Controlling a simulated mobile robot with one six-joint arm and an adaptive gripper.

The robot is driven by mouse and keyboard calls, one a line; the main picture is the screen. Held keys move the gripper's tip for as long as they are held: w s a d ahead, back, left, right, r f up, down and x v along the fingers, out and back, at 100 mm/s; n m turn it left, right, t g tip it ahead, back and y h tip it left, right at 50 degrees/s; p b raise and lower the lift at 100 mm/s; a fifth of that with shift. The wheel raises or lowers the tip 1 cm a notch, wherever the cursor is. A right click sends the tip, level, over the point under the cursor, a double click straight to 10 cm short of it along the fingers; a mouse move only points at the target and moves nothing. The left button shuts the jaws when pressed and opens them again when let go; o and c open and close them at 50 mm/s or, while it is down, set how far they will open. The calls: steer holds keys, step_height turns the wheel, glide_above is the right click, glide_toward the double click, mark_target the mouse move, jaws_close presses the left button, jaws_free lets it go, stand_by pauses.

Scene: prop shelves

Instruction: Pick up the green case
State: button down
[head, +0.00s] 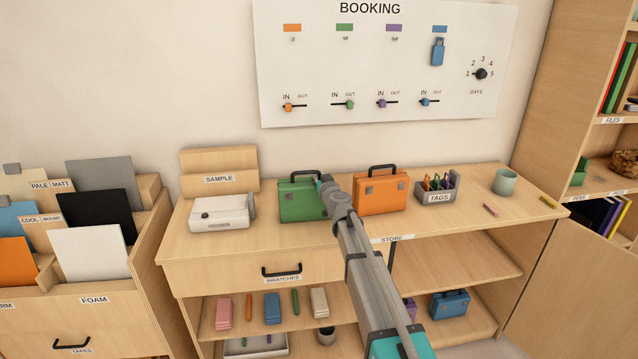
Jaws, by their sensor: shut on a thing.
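The green case (297,203) stands upright on the top of the wooden unit, with its black handle (302,172) up. My arm reaches in from the lower right, and my gripper (322,184) is at the upper right of the green case, next to the handle. It is shut on the green case. The arm's end hides the case's right edge and the exact grip. I see no clear gap under the case.
An orange case (381,199) stands close to the right of my gripper. A white boxy device (222,212) and a SAMPLE stand (219,160) are to the left. A TAGS holder (437,190) and a cup (506,182) are farther right. The booking board (385,75) hangs behind.

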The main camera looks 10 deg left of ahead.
steer(key=shift+r, duration=0.2)
step_height(320, 180, up, 2)
steer(key=shift+r+p, duration=0.1)
steer(key=shift+p, duration=1)
steer(key=s+d+r+p, duration=0.1)
steer(key=s+r+p, duration=0.9)
steer(key=s, duration=0.4)
steer(key=shift+r+p, duration=0.2)
steer(key=shift+p, duration=0.1)
